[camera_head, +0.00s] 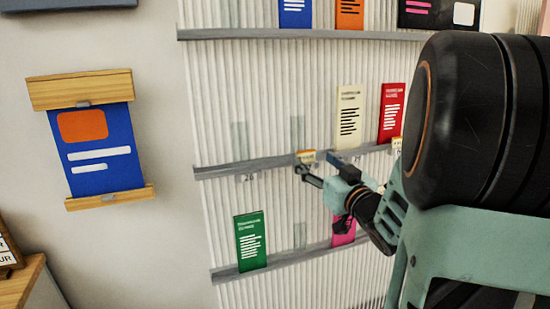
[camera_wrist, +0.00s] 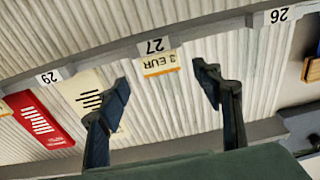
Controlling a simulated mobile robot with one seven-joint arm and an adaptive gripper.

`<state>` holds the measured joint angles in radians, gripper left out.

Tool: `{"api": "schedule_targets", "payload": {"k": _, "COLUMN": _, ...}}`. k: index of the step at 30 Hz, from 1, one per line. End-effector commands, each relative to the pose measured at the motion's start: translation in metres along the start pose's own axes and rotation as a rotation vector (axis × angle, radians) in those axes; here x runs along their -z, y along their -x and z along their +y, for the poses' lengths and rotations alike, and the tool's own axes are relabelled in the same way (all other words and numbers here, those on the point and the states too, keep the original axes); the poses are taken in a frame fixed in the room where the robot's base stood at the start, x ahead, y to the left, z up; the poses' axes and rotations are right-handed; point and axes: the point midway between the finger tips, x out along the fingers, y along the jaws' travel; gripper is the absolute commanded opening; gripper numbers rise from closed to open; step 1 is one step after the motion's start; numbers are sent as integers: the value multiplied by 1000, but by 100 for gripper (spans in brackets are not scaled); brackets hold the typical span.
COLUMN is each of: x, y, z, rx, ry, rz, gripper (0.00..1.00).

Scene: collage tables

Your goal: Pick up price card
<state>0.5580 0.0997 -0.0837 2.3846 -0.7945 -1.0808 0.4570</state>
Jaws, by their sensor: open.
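A small white price card (camera_wrist: 160,63) with an orange edge and "3 EUR" on it sits by the shelf label 27, upside down in the wrist view. In the head view this card (camera_head: 306,156) is at the middle shelf's front edge. My gripper (camera_wrist: 163,86) is open and empty. Its two fingers stand apart either side of the card in the picture, with no contact visible. In the head view my gripper (camera_head: 320,170) is close to the card, just below and right of it.
The middle shelf (camera_head: 245,168) holds a cream leaflet (camera_head: 348,115) and a red leaflet (camera_head: 391,112). A green leaflet (camera_head: 250,240) and a partly hidden pink one (camera_head: 344,238) stand on the lower shelf. Number labels 29 (camera_wrist: 49,77) and 26 (camera_wrist: 277,15) flank label 27 (camera_wrist: 154,45).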

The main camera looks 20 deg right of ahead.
Motion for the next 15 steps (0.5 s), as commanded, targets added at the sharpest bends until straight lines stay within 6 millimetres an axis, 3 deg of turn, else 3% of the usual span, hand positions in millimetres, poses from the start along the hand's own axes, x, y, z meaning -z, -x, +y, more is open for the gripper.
{"api": "schedule_targets", "payload": {"k": 15, "x": 4, "y": -56, "z": -2, "rx": 0, "ry": -1, "rz": -1, "gripper": 60}}
